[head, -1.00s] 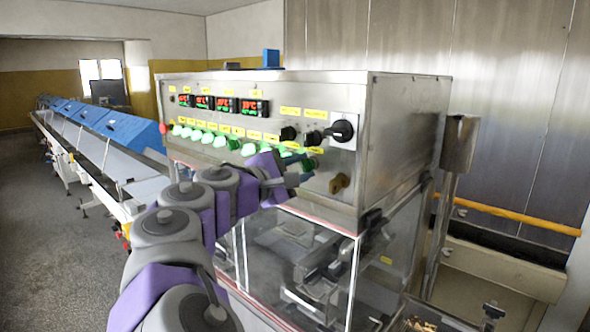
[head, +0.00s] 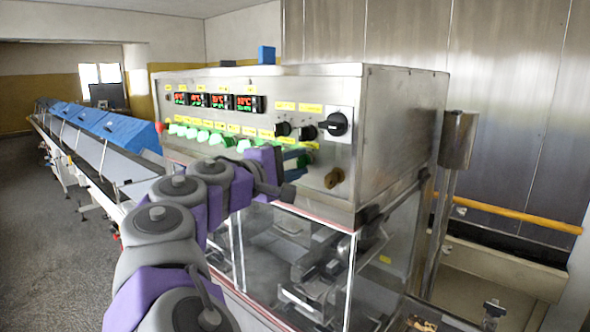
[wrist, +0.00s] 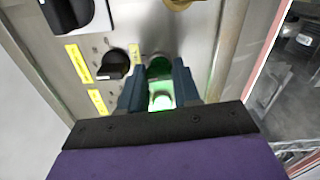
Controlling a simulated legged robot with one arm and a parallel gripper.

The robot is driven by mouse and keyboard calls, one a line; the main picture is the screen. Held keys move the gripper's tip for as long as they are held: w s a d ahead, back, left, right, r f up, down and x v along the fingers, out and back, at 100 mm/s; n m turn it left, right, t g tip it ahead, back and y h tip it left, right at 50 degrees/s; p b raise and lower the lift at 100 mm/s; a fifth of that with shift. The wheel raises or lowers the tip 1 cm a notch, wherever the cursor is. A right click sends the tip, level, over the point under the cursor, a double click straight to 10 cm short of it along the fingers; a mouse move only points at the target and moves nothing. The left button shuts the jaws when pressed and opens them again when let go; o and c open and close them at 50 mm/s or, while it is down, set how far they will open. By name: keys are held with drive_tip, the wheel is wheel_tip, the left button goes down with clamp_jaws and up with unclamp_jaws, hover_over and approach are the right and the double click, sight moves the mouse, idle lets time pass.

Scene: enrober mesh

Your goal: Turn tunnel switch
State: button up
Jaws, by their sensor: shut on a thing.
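A steel control panel carries a row of green lit switches (head: 200,135) with yellow labels too small to read. My gripper (head: 297,160) is at the right end of this row in the head view, partly hidden behind my own wrist. In the wrist view my gripper (wrist: 160,88) has its two dark blue fingers on either side of a green lit switch (wrist: 161,98) and is shut on it. I cannot read which label belongs to this switch.
Black knobs (head: 308,132) and a large black rotary switch (head: 336,124) sit up and right of my gripper. A brass-coloured knob (head: 334,177) is below them. A clear enclosure (head: 290,255) lies under the panel. A conveyor (head: 90,150) runs back at left.

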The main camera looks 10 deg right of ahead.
drive_tip(key=m+b, duration=0.1)
drive_tip(key=m, duration=0.1)
drive_tip(key=m+b, duration=0.2)
drive_tip(key=m, duration=0.1)
drive_tip(key=shift+f, duration=0.4)
drive_tip(key=shift+m+b, duration=0.65)
drive_tip(key=shift+m, duration=0.45)
drive_tip(key=shift+r, duration=0.1)
drive_tip(key=o, duration=1.1)
drive_tip(key=shift+a, duration=0.25)
drive_tip(key=shift+c, duration=0.2)
drive_tip(key=shift+r, duration=0.15)
